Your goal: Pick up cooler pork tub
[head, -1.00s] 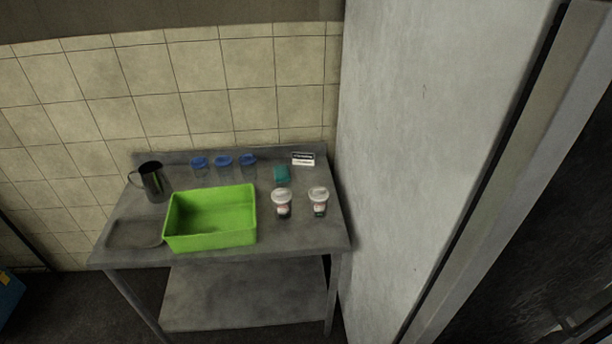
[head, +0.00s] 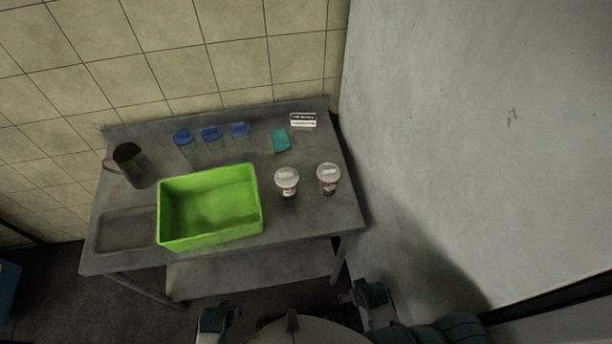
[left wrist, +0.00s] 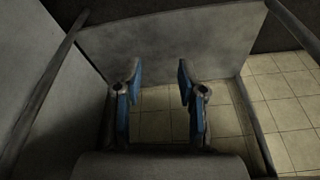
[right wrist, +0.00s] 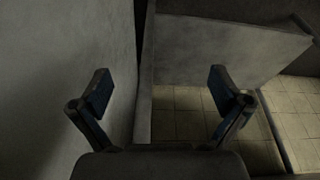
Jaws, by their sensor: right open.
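Two white-lidded tubs, a left one (head: 286,184) and a right one (head: 328,179), stand upright on the right part of the steel table (head: 330,215) in the head view. Three blue-lidded clear containers (head: 212,139) stand in a row at the back. The labels are too small to tell which holds pork. My left gripper (left wrist: 159,80) is open and empty in the left wrist view. My right gripper (right wrist: 161,88) is open and empty in the right wrist view. Both are low in front of the table, apart from the tubs.
A green bin (head: 210,235) stands left of the tubs. A dark metal pitcher (head: 135,165) and a shallow tray (head: 125,235) are at the left. A teal item (head: 281,140) and a small sign (head: 303,121) are behind the tubs. A pale wall panel (head: 430,130) rises close at the right.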

